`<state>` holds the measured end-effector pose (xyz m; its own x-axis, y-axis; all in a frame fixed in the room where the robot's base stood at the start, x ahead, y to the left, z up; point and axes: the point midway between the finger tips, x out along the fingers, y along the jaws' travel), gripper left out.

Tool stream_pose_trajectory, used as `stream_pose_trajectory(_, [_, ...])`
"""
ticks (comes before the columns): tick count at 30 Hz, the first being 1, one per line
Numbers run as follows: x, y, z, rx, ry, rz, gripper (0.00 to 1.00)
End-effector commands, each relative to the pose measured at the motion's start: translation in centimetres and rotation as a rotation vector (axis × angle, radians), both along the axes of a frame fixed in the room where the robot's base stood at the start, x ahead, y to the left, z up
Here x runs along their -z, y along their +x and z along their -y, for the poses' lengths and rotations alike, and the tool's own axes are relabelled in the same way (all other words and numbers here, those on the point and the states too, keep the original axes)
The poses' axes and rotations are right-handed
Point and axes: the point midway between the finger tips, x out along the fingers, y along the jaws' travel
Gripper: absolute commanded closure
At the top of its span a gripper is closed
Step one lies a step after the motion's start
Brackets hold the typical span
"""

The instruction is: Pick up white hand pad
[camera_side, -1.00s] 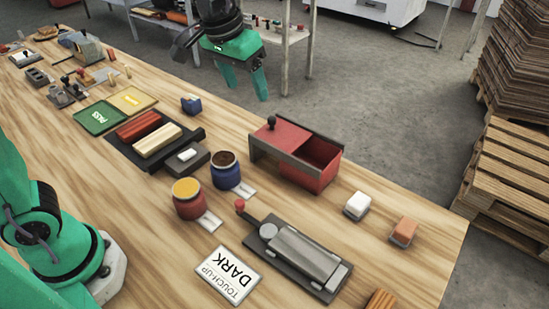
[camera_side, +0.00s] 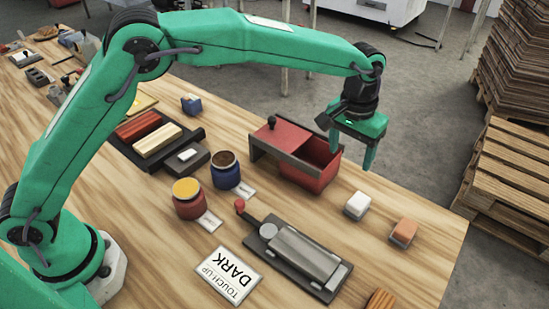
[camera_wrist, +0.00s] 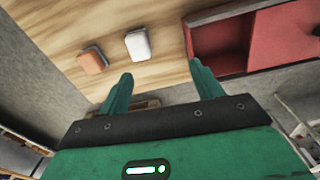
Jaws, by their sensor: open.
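The white hand pad (camera_side: 357,205) lies on the wooden table near its back right edge, in front of and to the right of the red box. In the wrist view the white pad (camera_wrist: 138,44) lies beyond the fingertips, roughly between their lines and nearer the left finger. My gripper (camera_side: 351,153) is open and empty, above the far table edge beside the red box. In the wrist view the gripper's two green fingers (camera_wrist: 162,76) stand apart with nothing between them.
An orange-brown pad (camera_side: 403,232) sits right of the white pad. The open red box (camera_side: 318,165) stands close to my gripper. A metal press-like fixture (camera_side: 300,256), a yellow-topped jar (camera_side: 187,197) and a dark-topped jar (camera_side: 225,168) stand nearer. Bare wood surrounds the white pad.

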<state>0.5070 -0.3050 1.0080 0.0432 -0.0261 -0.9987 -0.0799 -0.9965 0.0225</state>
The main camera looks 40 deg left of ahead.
Motion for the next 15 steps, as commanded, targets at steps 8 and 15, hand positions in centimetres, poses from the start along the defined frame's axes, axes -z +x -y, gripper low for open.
stream_pose_trajectory(8, [4.4, 0.1, 3.8, 0.009, 0.022, -0.037, 0.35])
stream_pose_trajectory(15, [5.2, 0.0, 4.5, 0.009, 0.027, -0.044, 0.35])
